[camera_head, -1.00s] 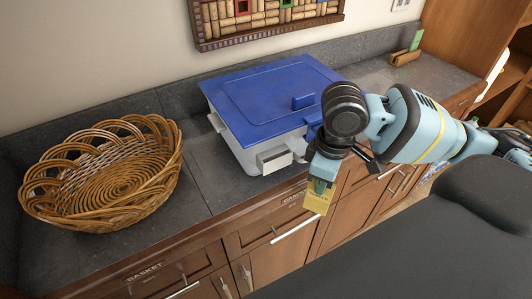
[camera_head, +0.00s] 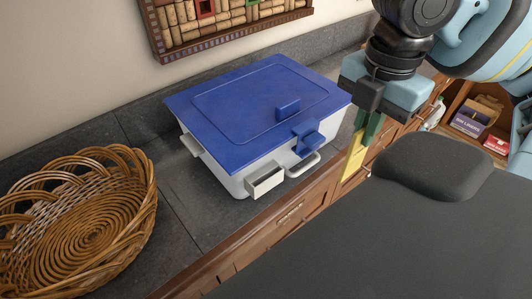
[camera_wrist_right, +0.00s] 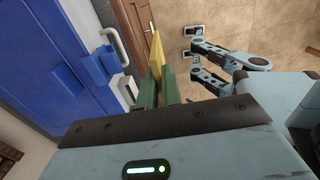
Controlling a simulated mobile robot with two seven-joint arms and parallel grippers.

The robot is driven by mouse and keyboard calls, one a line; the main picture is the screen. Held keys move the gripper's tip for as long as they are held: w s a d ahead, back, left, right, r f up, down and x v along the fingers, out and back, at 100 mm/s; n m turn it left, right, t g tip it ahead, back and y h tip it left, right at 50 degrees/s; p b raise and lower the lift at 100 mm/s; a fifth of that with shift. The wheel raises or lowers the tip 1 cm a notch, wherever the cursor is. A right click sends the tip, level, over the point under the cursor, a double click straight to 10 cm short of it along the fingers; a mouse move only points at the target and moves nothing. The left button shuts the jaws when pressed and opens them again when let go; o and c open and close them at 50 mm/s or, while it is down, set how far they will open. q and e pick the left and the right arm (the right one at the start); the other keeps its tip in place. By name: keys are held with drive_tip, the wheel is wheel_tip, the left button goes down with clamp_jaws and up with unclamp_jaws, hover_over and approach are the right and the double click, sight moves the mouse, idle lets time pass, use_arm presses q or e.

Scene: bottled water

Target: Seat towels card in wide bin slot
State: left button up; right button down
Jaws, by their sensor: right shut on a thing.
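The bin (camera_head: 215,165) is a white box with a blue lid (camera_head: 250,110), standing on the counter; it also shows in the right wrist view (camera_wrist_right: 45,60). A small white open-topped pocket (camera_head: 266,180) sticks out low on its front. My right gripper (camera_head: 368,127), with green fingers, is to the right of the bin, beyond the counter's front edge. It is shut on a yellow card (camera_head: 353,161) that points downward, apart from the bin. The card also shows in the right wrist view (camera_wrist_right: 157,58). Its print is not readable. My left gripper is not in view.
A blue latch (camera_head: 308,138) and a white handle (camera_head: 303,165) stick out from the bin's front. A wicker basket (camera_head: 80,225) stands to the left on the counter (camera_head: 185,215). Wooden drawers (camera_head: 290,225) lie below the counter edge. Shelves with boxes (camera_head: 470,120) are at the right.

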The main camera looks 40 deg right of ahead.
hover_over(267, 148)
drive_tip(key=s+a, duration=0.1)
drive_tip(key=s, duration=0.1)
drive_tip(key=f, duration=0.3)
drive_tip(key=f+b, duration=0.1)
drive_tip(key=f, duration=0.1)
drive_tip(key=shift+a, duration=0.3)
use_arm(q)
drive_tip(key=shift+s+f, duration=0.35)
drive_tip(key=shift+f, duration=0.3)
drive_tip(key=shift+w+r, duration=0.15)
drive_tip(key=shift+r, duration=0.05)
use_arm(e)
drive_tip(key=shift+f, duration=0.15)
drive_tip(key=c, duration=1.6)
unclamp_jaws()
drive_tip(key=shift+f, duration=0.1)
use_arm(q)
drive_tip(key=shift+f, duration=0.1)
